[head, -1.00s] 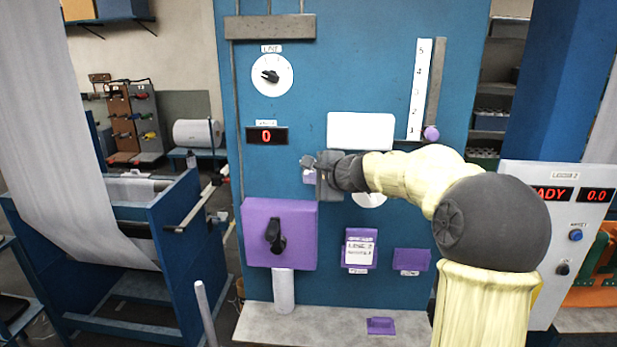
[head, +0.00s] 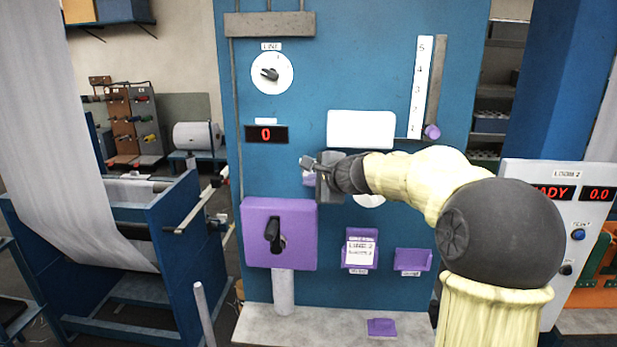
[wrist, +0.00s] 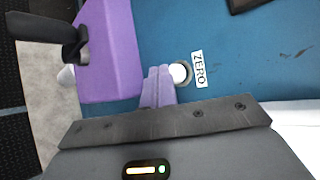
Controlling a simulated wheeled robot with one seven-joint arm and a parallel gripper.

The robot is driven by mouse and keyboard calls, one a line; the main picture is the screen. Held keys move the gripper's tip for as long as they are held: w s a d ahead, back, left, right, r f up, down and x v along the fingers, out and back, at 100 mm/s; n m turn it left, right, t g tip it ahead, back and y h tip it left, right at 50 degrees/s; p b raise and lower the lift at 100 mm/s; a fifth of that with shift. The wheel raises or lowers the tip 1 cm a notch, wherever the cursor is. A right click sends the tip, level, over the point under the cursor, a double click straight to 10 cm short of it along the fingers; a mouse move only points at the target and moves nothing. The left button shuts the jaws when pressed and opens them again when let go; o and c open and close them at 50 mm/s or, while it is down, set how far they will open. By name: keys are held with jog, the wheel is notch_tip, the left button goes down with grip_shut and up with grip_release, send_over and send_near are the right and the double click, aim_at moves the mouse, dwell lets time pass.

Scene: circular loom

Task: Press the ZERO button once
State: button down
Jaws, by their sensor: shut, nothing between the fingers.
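The ZERO label (wrist: 198,69) shows in the wrist view on the blue panel. Beside it is a round white button (wrist: 179,73) in a dark ring. My gripper (wrist: 158,72) has its lavender fingers together, with nothing between them. The fingertips appear right beside the button in the picture, on the side away from the label, and may cover part of its rim. I cannot tell whether they touch it. In the head view my gripper (head: 310,175) is in front of the panel, and the button is hidden or too small to make out.
A purple box with a black handle (head: 273,234) sits below my gripper; it also shows in the wrist view (wrist: 110,50). A red display (head: 266,134) reads 0, under a white dial (head: 272,73). Purple holders (head: 361,248) are lower right.

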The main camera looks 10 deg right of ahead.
jog(key=s+b, duration=0.1)
jog(key=s+a+b, duration=0.1)
jog(key=s, duration=0.1)
jog(key=s+b, duration=0.1)
jog(key=shift+s+a, duration=0.25)
jog(key=shift+s, duration=0.15)
dwell(0.4)
jog(key=s+f+n+g+h+b, duration=0.1)
jog(key=s+f+n+g+h, duration=0.3)
jog(key=s+f+n+g, duration=0.5)
jog(key=s+f+n, duration=0.8)
jog(key=s+f, duration=1)
jog(key=f, duration=0.3)
jog(key=shift+s+a+h+b, duration=0.2)
jog(key=shift+h+b, duration=0.2)
jog(key=shift+w, duration=0.1)
